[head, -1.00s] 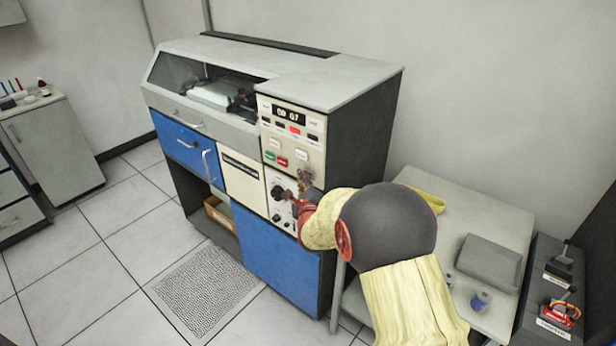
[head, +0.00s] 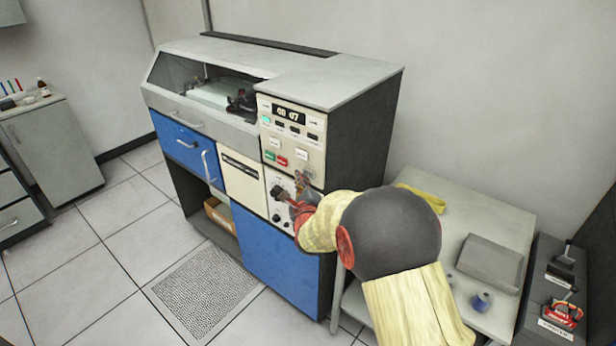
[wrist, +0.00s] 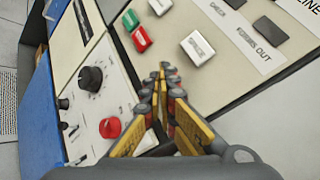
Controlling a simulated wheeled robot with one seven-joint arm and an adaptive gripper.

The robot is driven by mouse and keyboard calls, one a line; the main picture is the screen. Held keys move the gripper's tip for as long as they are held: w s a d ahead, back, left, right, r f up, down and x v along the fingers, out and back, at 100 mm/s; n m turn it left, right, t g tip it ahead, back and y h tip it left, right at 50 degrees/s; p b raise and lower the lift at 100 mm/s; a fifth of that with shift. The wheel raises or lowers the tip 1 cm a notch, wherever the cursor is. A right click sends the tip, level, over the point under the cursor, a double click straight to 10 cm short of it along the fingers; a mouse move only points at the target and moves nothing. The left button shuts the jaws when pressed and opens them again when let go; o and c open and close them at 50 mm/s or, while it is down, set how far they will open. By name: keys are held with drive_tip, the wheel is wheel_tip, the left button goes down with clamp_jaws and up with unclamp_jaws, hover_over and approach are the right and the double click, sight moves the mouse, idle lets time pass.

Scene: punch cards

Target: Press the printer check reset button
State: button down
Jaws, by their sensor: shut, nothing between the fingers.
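The printer (head: 275,258) is a grey and blue cabinet with a cream control panel (head: 312,172) at its right front. In the wrist view the panel carries a green button (wrist: 130,19), a red button (wrist: 141,40), a white button at the top edge (wrist: 160,6) and another white button (wrist: 198,47). I cannot read for sure which is the check reset. The lamp marked CHECK (wrist: 233,4) is grey and unlit. My gripper (head: 302,186) is shut and empty. In the wrist view its tips (wrist: 162,70) are below the buttons, apparently clear of them.
A lower panel holds a black knob (wrist: 91,80) and a red knob (wrist: 110,127), close to my fingers. A side table (head: 515,228) with a grey tray (head: 490,262) and a blue spool (head: 482,300) stands right. Tiled floor (head: 90,290) is free at the left.

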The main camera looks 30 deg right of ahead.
drive_tip(key=shift+a, duration=0.2)
drive_tip(key=a, duration=0.1)
drive_tip(key=s+a, duration=0.1)
drive_tip(key=a, duration=0.1)
drive_tip(key=a+b, duration=0.1)
drive_tip(key=shift+s+a, duration=0.25)
drive_tip(key=shift+s, duration=0.15)
idle(0.9)
